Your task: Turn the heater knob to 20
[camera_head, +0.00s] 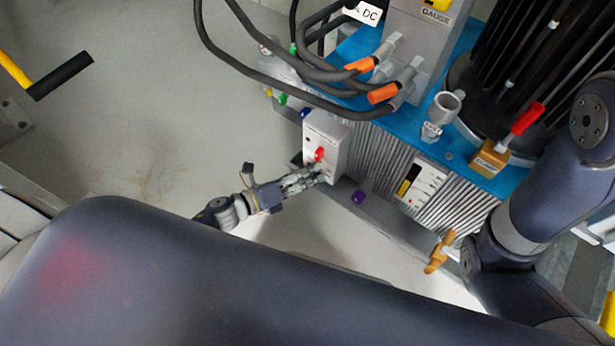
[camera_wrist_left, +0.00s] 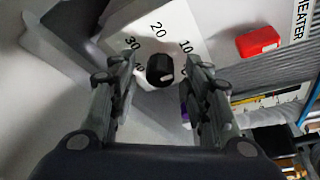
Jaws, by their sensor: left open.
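The heater box (camera_head: 325,132) is a light box on the side of the blue machine, with a red switch (camera_head: 319,154). In the left wrist view its face shows the word HEATER, the red switch (camera_wrist_left: 258,42) and the numbers 30, 20 and 10 around a black knob (camera_wrist_left: 160,69). I cannot tell clearly where the knob points. My left gripper (camera_head: 318,177) is at the lower part of the box. In the wrist view the left gripper (camera_wrist_left: 160,63) is open, with one finger on each side of the knob. Contact is not clear. In the head view the gripper hides the knob.
Thick black cables (camera_head: 270,75) with orange connectors hang above the box. A purple knob (camera_head: 358,197) and an orange valve handle (camera_head: 438,252) are to the right of my left gripper. A red-handled valve (camera_head: 525,118) is farther right.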

